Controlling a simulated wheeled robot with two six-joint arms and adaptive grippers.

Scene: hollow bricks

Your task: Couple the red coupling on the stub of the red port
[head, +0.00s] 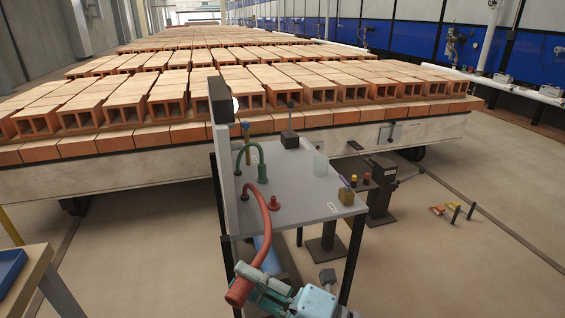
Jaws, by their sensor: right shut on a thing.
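The red coupling (238,292) is a dark red cylinder on the end of a thick red hose (268,228). It hangs in front of the grey table's near edge, tilted. My right gripper (250,287) comes in from the bottom and is shut on the red coupling; its fingers are partly hidden. The red port's stub (274,203) stands upright on the tabletop, to the right of the hose and apart from the coupling. Nothing covers its top. My left gripper is out of view.
A brick-laden car (200,140) stands behind.

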